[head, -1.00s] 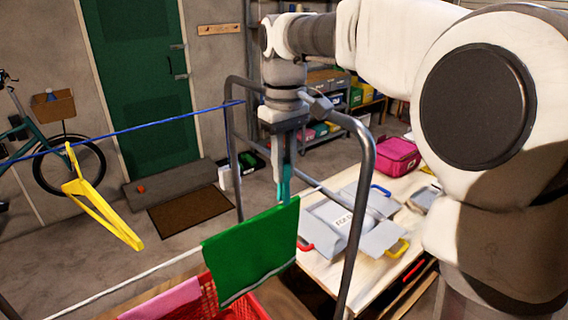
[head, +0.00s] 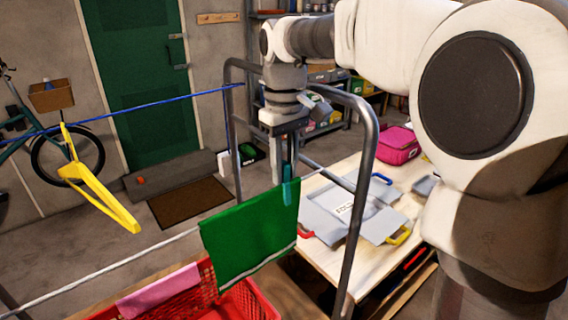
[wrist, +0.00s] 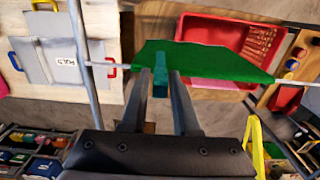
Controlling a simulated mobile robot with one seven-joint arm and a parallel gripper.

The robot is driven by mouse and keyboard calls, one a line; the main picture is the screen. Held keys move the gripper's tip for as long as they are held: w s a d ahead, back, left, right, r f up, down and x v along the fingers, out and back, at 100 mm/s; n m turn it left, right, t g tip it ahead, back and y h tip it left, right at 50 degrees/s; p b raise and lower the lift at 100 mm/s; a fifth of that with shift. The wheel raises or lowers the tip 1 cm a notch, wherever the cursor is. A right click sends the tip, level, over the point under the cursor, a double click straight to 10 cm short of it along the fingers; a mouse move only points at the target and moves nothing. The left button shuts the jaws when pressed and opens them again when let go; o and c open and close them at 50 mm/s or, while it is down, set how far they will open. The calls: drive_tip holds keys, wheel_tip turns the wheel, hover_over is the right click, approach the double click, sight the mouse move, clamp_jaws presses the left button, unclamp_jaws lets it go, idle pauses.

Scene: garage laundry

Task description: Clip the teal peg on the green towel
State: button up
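The green towel (head: 250,240) hangs over the white line, and its top edge also shows in the wrist view (wrist: 215,62). The teal peg (head: 290,192) is upright at the towel's top edge, near its right end, and its lower part shows in front of the cloth. In the wrist view the peg (wrist: 160,72) stands between my fingertips, with narrow gaps beside it. My gripper (head: 285,172) points down just above the towel, its fingers apart around the peg. Whether the peg's far leg is behind the cloth is hidden.
A red basket (head: 250,300) and pink cloth (head: 158,291) are below the towel. The grey rack frame (head: 362,190) stands right of my gripper. A yellow hanger (head: 98,190) hangs on the blue line (head: 150,102) at left. A wooden table (head: 325,250) stands behind.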

drive_tip(key=shift+o, duration=1.4)
drive_tip(key=shift+r, duration=0.1)
wheel_tip(320, 180, up, 16)
drive_tip(key=p, duration=0.2)
drive_tip(key=s+d+f+m+t+b, duration=0.1)
drive_tip(key=s+d+f, duration=0.4)
drive_tip(key=s+f, duration=0.5)
drive_tip(key=s+d+f+m+t+b, duration=0.1)
drive_tip(key=s+d+f+m+t, duration=0.3)
drive_tip(key=s+f, duration=0.6)
drive_tip(key=shift+s+d+f+m+t+b, duration=0.35)
drive_tip(key=shift+s+d+m, duration=0.1)
drive_tip(key=shift+m, duration=0.45)
